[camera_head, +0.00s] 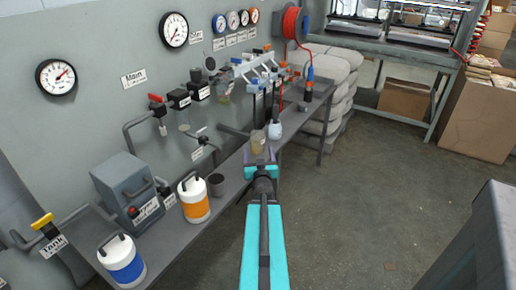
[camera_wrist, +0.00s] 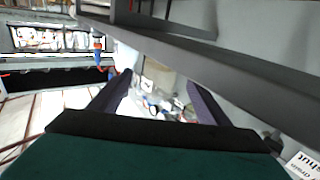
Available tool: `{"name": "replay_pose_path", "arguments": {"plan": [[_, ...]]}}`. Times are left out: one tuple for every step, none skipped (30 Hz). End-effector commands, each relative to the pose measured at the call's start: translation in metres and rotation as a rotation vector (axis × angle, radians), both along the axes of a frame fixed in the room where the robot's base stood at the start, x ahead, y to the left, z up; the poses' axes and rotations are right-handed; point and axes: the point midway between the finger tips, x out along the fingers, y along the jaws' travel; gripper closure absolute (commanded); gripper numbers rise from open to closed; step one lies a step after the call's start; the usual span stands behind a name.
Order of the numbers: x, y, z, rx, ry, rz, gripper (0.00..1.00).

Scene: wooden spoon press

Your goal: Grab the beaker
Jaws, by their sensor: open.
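A white-and-orange canister (camera_head: 194,199), a dark cup (camera_head: 217,184) and a white-and-blue canister (camera_head: 122,262) stand left of my arm. A white bottle (camera_head: 275,129) is close behind the beaker. Pipes and gauges line the wall.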

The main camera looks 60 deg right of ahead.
Motion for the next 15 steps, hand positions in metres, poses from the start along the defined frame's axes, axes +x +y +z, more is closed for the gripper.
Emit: {"name": "replay_pose_path", "arguments": {"plan": [[0.001,-0.0014,-0.0028,-0.001,-0.001,0.0,0.29],[0.0015,-0.0019,-0.0032,0.0,0.0,0.0,0.29],[0.0021,-0.0027,-0.0036,0.001,-0.001,0.001,0.29],[0.0027,-0.0031,-0.0037,0.001,0.0,0.002,0.29],[0.0033,-0.0037,-0.0037,0.001,-0.001,0.003,0.29],[0.0039,-0.0044,-0.0035,0.0,0.0,0.004,0.29],[0.0045,-0.005,-0.0033,-0.001,-0.001,0.004,0.29],[0.005,-0.0055,-0.0034,0.0,-0.001,0.004,0.29],[0.0055,-0.0063,-0.0037,0.001,-0.002,0.005,0.29],[0.0059,-0.0067,-0.004,0.002,-0.001,0.005,0.29],[0.0064,-0.0073,-0.0042,0.002,0.0,0.006,0.29],[0.007,-0.008,-0.0042,0.002,0.0,0.006,0.29],[0.0075,-0.0086,-0.0041,0.002,0.0,0.006,0.29],[0.0079,-0.0091,-0.0038,0.001,-0.001,0.007,0.29],[0.0084,-0.0098,-0.0037,0.001,-0.001,0.007,0.29]]}}
